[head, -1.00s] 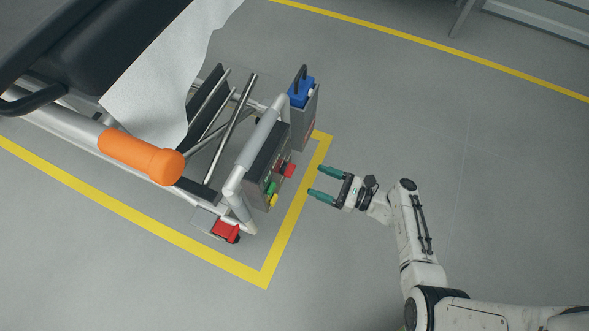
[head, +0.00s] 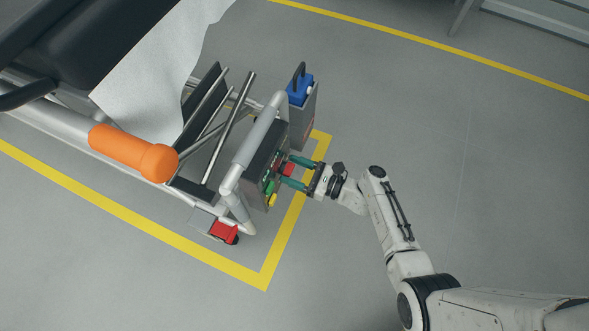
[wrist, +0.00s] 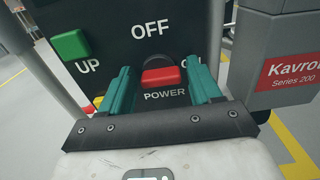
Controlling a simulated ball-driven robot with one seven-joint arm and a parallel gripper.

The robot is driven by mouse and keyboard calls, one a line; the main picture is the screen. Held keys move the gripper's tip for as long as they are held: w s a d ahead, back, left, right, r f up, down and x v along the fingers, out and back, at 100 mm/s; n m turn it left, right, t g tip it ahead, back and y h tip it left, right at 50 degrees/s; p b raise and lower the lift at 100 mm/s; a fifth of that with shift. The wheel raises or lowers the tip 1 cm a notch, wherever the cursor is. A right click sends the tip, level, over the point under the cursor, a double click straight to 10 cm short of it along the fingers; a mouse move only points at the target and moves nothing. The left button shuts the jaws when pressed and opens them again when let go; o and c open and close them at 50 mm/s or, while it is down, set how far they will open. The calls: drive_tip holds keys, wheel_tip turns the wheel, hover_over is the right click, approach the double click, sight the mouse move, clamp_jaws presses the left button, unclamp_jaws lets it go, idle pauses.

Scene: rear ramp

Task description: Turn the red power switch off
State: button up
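The red power switch (wrist: 161,77) is a red block on a dark control panel (wrist: 115,30), above the word POWER and below OFF. A second label to its right, starting with O, is partly hidden by a finger. My gripper (wrist: 160,85) is open, with one teal finger on each side of the switch. A gap shows on the left; contact on the right is not clear. In the head view, my gripper (head: 288,171) reaches the panel from the right, and the red switch (head: 287,170) shows between its fingers.
A green UP button (wrist: 71,45) is left of the switch, with a yellow button mostly hidden below. A grey Kavron box (wrist: 285,55) stands to the right. A metal frame tube (head: 255,140) runs beside the panel. Open floor (head: 480,170) lies right.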

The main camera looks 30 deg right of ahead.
drive_tip(key=c, duration=0.8)
drive_tip(key=shift+c, duration=0.2)
drive_tip(key=shift+n, duration=0.4)
drive_tip(key=shift+s+a+f+n+b, duration=0.1)
drive_tip(key=shift+n+b, duration=1.5)
drive_tip(key=shift+n, duration=1.25)
drive_tip(key=shift+s+a+f+n+b, duration=0.1)
drive_tip(key=shift+n+b, duration=1.5)
drive_tip(key=shift+n, duration=1.3)
drive_tip(key=shift+a+n+b, duration=0.1)
drive_tip(key=shift+n+b, duration=1.5)
drive_tip(key=shift+n, duration=1.25)
drive_tip(key=o, duration=1.1)
drive_tip(key=shift+c, duration=0.2)
